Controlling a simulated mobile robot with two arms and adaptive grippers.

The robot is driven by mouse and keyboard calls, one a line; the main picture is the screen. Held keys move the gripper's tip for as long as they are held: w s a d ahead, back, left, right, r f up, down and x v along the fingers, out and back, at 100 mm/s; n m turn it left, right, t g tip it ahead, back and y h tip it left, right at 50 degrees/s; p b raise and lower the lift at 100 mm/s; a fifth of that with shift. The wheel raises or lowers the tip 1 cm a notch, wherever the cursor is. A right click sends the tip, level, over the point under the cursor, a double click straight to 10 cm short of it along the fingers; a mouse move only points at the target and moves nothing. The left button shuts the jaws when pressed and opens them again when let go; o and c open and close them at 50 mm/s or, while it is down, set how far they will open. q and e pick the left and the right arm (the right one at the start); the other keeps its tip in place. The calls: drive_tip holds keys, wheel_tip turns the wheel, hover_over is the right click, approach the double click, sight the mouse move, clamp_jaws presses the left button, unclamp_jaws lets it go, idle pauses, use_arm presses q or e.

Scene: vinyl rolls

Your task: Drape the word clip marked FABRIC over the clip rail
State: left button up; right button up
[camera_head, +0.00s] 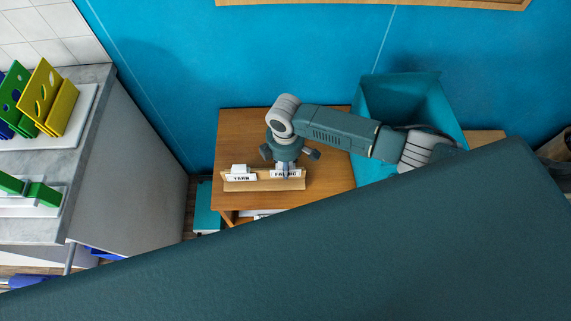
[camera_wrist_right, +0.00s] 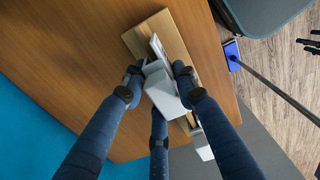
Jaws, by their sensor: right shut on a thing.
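The word clip marked FABRIC (camera_head: 286,174) is white with black letters and shows at the right part of the wooden clip rail (camera_head: 266,185). My right gripper (camera_head: 284,165) comes down from above and is shut on this clip. In the right wrist view, its dark fingers (camera_wrist_right: 160,90) close around the white clip body (camera_wrist_right: 166,97) above the pale wooden rail (camera_wrist_right: 178,42). I cannot tell whether the clip rests on the rail. A white clip marked YARN (camera_head: 241,176) sits at the rail's left part. My left gripper is not in view.
The rail stands on a wooden table (camera_head: 233,132) against a blue wall. A teal bin (camera_head: 371,111) stands close on the right. A grey counter (camera_head: 75,127) with coloured racks is at the left. The tabletop behind the rail is mostly clear.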

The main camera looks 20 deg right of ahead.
drive_tip(key=shift+f, duration=0.1)
drive_tip(key=shift+f+b, duration=0.55)
drive_tip(key=shift+f, duration=0.3)
drive_tip(key=o, duration=1)
wheel_tip(320, 180, up, 7)
drive_tip(key=p, duration=0.7)
drive_tip(key=shift+p, duration=0.3)
